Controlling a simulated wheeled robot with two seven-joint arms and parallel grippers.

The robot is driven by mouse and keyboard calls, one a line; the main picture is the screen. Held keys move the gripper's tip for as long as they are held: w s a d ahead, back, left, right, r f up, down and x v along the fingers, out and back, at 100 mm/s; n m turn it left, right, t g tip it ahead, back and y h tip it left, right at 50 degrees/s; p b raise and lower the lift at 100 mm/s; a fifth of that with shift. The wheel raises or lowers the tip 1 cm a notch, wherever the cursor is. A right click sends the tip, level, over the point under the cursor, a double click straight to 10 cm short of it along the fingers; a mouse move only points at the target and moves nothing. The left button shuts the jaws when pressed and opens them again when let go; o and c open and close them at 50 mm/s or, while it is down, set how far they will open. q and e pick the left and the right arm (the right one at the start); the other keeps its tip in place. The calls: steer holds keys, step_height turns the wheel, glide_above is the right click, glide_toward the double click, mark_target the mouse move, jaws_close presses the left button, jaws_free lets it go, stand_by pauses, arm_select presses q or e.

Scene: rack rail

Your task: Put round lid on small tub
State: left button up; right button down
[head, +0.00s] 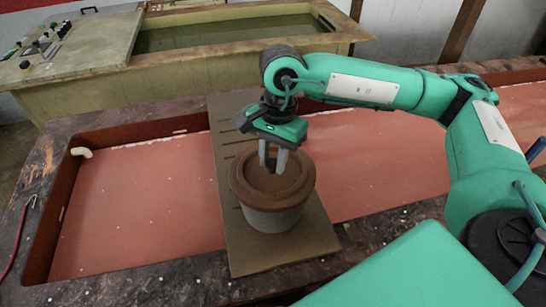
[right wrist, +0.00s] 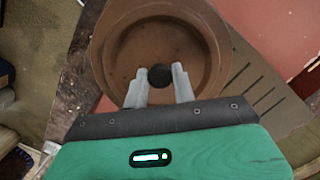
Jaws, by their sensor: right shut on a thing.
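The round brown lid (head: 247,188) sits on or just over the mouth of the small grey tub (head: 273,218), which stands on a brown board. I cannot tell whether it is fully seated. My right gripper (head: 272,168) points down over the lid and is shut on its knob. In the right wrist view the dark round knob (right wrist: 163,77) shows between the fingertips (right wrist: 159,80), and the lid (right wrist: 118,62) fills the upper middle. The lid hides the tub's inside. My left gripper is not in view.
The brown slotted board (head: 290,258) lies across a sunken basin with a reddish floor (head: 140,210). The basin's dark stone rim (head: 130,285) runs along the front. A water tank (head: 220,35) stands behind. The basin floor left of the board is mostly clear.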

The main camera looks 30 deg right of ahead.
stand_by(0.4)
steer(key=c, duration=0.5)
jaws_free()
steer(key=shift+r+p, duration=1.15)
steer(key=shift+r, duration=2.35)
